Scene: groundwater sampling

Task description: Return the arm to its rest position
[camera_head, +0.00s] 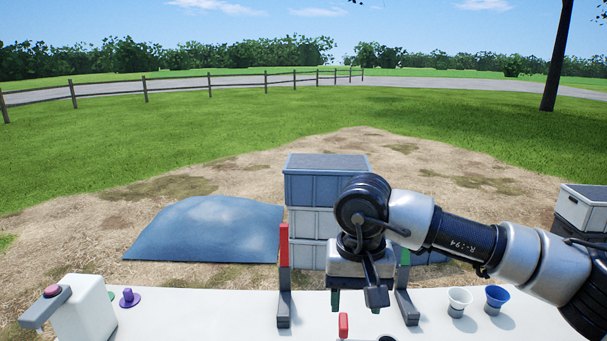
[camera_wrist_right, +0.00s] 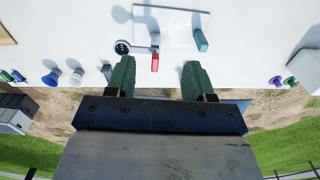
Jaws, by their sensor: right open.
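My right arm comes in from the right in the head view. Its gripper (camera_head: 356,298) points down above the white worktop (camera_head: 210,315). Both dark green fingers (camera_wrist_right: 159,80) show apart in the wrist view, with nothing between them. My left gripper and arm are not in view. A red upright post (camera_head: 284,246) and a green upright post (camera_head: 405,256), both with dark feet, stand either side of my gripper in the head view. A small red block (camera_head: 343,325) lies near the front edge of the picture; it also shows in the wrist view (camera_wrist_right: 155,62).
A white cup (camera_head: 459,299) and a blue cup (camera_head: 496,297) stand at the worktop's right. Stacked grey crates (camera_head: 300,190) and a blue tarp-like mound (camera_head: 205,230) lie beyond.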

